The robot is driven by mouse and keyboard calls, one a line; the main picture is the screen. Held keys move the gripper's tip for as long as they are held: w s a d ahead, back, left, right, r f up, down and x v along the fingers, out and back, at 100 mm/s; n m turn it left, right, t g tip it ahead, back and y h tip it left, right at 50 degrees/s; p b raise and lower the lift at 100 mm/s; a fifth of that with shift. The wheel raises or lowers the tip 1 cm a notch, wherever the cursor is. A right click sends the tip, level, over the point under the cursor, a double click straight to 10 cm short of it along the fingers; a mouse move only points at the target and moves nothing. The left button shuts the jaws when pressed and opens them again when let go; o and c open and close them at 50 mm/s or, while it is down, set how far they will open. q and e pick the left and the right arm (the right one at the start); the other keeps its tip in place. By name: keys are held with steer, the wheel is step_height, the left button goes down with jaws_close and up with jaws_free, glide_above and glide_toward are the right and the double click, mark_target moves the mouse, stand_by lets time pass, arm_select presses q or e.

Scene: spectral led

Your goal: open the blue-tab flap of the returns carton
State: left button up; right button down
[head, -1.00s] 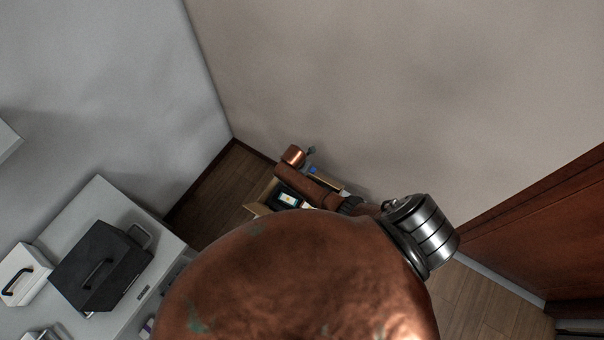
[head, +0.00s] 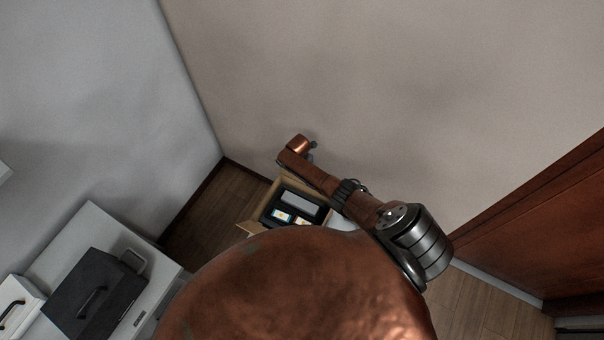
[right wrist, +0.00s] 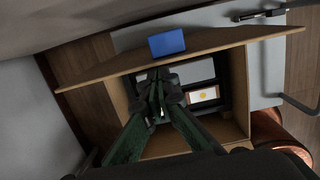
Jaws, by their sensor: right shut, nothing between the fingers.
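The returns carton (head: 265,213) stands on the floor near the wall corner in the head view, its top partly open with dark contents showing. In the right wrist view its long cardboard flap (right wrist: 220,42) runs across the upper part, with the blue tab (right wrist: 167,43) on its edge. My right gripper (right wrist: 158,88) is shut and empty over the carton opening, its fingertips close to the flap just below the tab. I cannot tell whether they touch. In the head view my right arm hides the tab and the gripper. My left gripper is in neither view.
Inside the carton are a dark tray and a white-and-orange card (right wrist: 203,95). A white cabinet (head: 95,226) with a black case (head: 92,293) stands at the left. Walls rise behind the carton. A red-brown wooden panel (head: 540,230) is at the right.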

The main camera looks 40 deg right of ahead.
steer(key=shift+r, duration=0.15)
step_height(320, 180, up, 11)
steer(key=p, duration=0.4)
steer(key=shift+s+a+f, duration=0.2)
steer(key=shift+a, duration=0.25)
